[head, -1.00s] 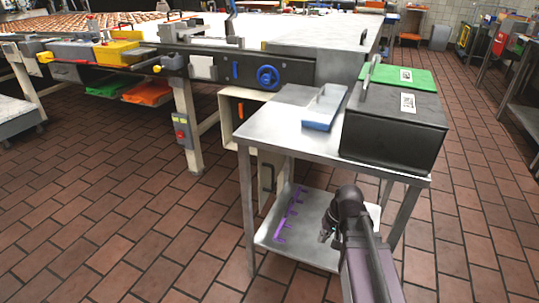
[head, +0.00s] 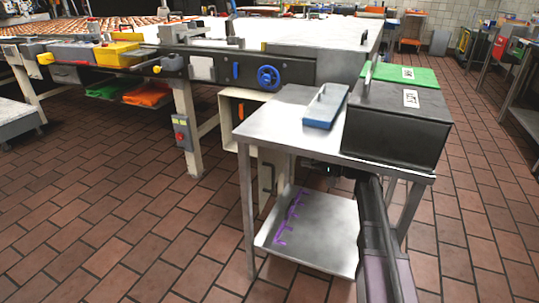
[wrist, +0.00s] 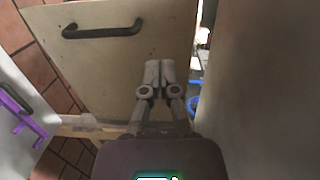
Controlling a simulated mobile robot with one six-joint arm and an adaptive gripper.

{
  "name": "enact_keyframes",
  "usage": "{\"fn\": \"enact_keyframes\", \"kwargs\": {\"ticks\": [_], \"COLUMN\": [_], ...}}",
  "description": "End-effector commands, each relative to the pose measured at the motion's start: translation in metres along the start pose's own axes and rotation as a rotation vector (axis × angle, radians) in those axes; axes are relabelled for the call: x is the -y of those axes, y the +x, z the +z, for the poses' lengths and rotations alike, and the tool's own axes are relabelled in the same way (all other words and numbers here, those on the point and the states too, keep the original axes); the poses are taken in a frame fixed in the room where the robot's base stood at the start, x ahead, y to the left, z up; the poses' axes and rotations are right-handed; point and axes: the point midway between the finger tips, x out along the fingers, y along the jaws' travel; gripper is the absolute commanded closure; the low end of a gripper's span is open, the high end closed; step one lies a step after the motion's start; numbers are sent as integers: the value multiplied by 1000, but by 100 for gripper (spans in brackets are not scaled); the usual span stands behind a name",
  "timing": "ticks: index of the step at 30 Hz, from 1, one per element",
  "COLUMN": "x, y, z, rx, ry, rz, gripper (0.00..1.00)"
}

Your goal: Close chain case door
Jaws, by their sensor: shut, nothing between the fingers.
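The cream chain case (head: 228,122) stands under the conveyor's end, its front open with something orange inside. Its cream door (head: 281,168) stands swung away from the opening, partly hidden behind the steel table; a dark handle (head: 268,178) is on it. In the wrist view the door (wrist: 115,75) fills the upper middle, with its black handle (wrist: 102,30) at upper left. My gripper (wrist: 160,72) is shut and empty, its fingertips in front of the door near its right edge; I cannot tell whether they touch. In the head view the tabletop hides the fingertips.
My arm reaches under the steel table (head: 275,130), between its top and lower shelf (head: 325,225). A purple tool (head: 290,215) lies on that shelf. A black box (head: 395,130) and a blue-edged tray (head: 325,105) stand on top. Table legs are close by.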

Motion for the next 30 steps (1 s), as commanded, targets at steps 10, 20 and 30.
{"fn": "enact_keyframes", "kwargs": {"ticks": [10,20,30], "x": [9,9,11], "y": [-3,0,31], "z": [-9,-9,-10], "rx": [-11,-10,-8], "ry": [7,7,7], "rz": [-58,-56,-56], "gripper": [100,100,100]}}
